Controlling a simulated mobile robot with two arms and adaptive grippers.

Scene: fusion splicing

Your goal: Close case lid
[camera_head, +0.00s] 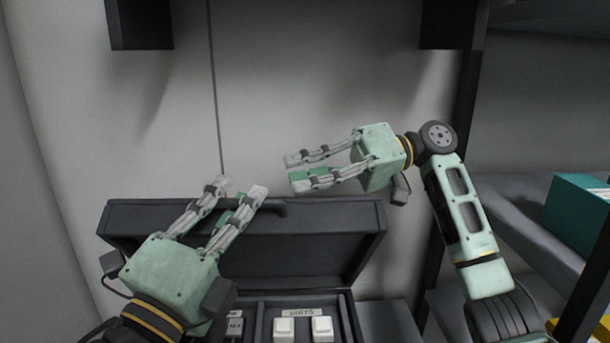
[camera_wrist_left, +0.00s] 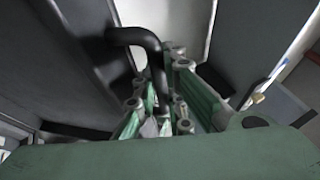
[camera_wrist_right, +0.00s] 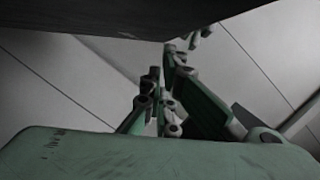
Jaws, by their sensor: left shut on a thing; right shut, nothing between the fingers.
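The dark case lid (camera_head: 320,238) stands open and upright at the back of the case, in the middle of the head view. My left gripper (camera_head: 240,188) is at the lid's top edge and shut on the lid's black handle; the left wrist view shows the curved handle (camera_wrist_left: 140,38) running down to the fingers. The fingers hide part of the handle. My right gripper (camera_head: 297,171) is shut and empty, in the air above the right part of the lid, apart from it. The case base (camera_head: 347,318) shows only partly below.
Inside the case are white square blocks (camera_head: 284,328) by a label strip and a darker item (camera_head: 235,326). A shelf (camera_head: 525,225) with a teal box (camera_head: 578,215) stands at the right, behind my right arm. A pale wall is behind the lid.

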